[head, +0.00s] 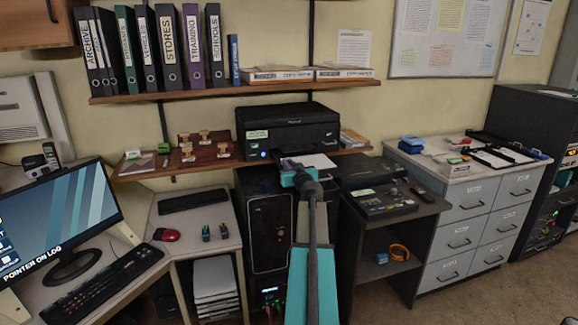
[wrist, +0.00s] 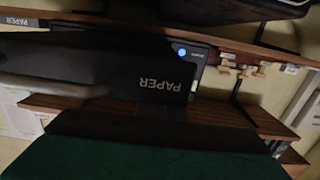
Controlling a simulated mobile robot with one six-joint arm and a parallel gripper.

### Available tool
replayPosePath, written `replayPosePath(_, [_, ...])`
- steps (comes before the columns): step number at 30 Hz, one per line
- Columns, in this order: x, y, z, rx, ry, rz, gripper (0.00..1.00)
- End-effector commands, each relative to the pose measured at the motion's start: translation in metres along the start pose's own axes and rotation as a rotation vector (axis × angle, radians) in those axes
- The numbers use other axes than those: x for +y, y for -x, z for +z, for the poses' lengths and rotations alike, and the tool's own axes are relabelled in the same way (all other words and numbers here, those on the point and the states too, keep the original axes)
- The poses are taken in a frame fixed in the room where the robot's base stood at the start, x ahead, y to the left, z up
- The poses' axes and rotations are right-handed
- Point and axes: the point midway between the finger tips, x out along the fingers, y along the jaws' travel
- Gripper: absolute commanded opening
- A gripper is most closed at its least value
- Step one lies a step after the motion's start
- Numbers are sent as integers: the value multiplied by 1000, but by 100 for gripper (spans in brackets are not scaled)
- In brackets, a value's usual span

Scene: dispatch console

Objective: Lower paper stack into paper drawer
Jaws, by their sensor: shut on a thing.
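The white paper stack (head: 318,161) shows in the head view just past my gripper (head: 296,170), at the front of the black printer (head: 287,128). My gripper is shut on the stack at its near side; the fingertips are partly hidden. I cannot tell whether the stack touches the drawer. In the wrist view a dark front marked PAPER (wrist: 168,84) shows upside down, next to the printer's blue light. I take this front to be the paper drawer. A dark green surface fills the bottom of that view; the stack cannot be made out there.
The printer stands on a wooden shelf (head: 150,168) with several stamps (head: 204,135) to its left. Above it a shelf (head: 230,90) holds binders and paper packs. A black tower (head: 268,235) stands below. A grey drawer cabinet (head: 470,212) stands at right.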

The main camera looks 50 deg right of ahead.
Motion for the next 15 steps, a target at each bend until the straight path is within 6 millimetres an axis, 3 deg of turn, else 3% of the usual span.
replayPosePath(1, [-4, -1, 11, -14, 8, -9, 0])
replayPosePath(5, [-4, -1, 11, -14, 8, -10, 0])
replayPosePath(6, [-4, -1, 11, -14, 8, -10, 14])
replayPosePath(9, [-4, -1, 11, -14, 8, -10, 31])
replayPosePath(15, [-6, -1, 11, -13, 7, -11, 31])
